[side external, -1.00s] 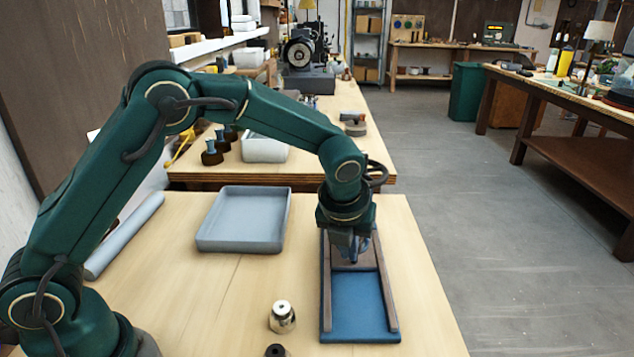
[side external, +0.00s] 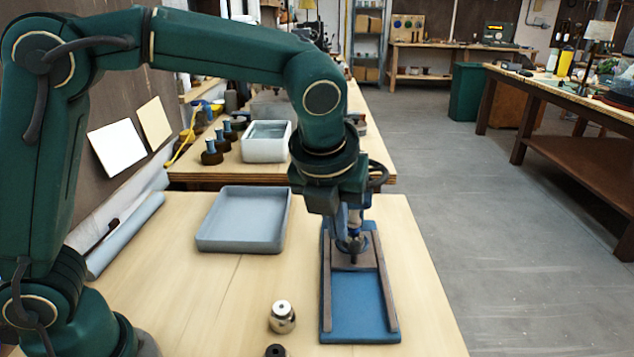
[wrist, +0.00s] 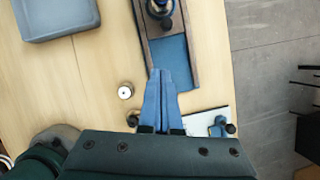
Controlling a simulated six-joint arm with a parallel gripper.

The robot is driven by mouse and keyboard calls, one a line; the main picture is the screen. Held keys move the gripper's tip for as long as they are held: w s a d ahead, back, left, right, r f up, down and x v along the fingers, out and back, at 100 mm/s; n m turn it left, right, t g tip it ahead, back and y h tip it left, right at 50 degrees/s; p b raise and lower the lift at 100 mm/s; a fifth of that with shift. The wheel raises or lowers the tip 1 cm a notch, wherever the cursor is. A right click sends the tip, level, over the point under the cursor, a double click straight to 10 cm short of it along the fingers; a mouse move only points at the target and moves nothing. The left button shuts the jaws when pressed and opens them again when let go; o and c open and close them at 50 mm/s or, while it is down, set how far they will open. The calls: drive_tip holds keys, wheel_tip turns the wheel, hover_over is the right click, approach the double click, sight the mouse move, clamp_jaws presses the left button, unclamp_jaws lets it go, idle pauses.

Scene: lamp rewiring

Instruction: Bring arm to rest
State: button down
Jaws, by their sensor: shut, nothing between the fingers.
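My gripper (side external: 354,222) is above the blue fixture with wooden rails (side external: 362,303). Its blue fingers are together and empty in the wrist view (wrist: 161,76). A small dark, round-based part (side external: 351,246) stands between the rails, just under my gripper in the side view. The part also shows at the top of the wrist view (wrist: 160,9), apart from my fingertips there. My arm is bent in an arch above the bench, and the exact gap below my fingers is hard to tell.
A grey tray (side external: 244,247) lies left of the fixture. A silver cylinder (side external: 282,318) and a dark ring-like part (side external: 275,351) sit at the front. A white bin (side external: 266,149) and several dark-based posts stand on the bench behind.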

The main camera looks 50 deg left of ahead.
drive_tip(key=s+a+r+n+t, duration=0.1)
drive_tip(key=s+a+r+n, duration=0.55)
drive_tip(key=n, duration=0.25)
drive_tip(key=s+f+n+h, duration=0.1)
drive_tip(key=s+f+n, duration=0.2)
drive_tip(key=n, duration=0.7)
drive_tip(key=s+f+n+h, duration=0.1)
drive_tip(key=s+f+n, duration=0.2)
drive_tip(key=s+n, duration=0.3)
drive_tip(key=n, duration=0.5)
drive_tip(key=shift+s+t, duration=0.15)
drive_tip(key=shift+t, duration=0.15)
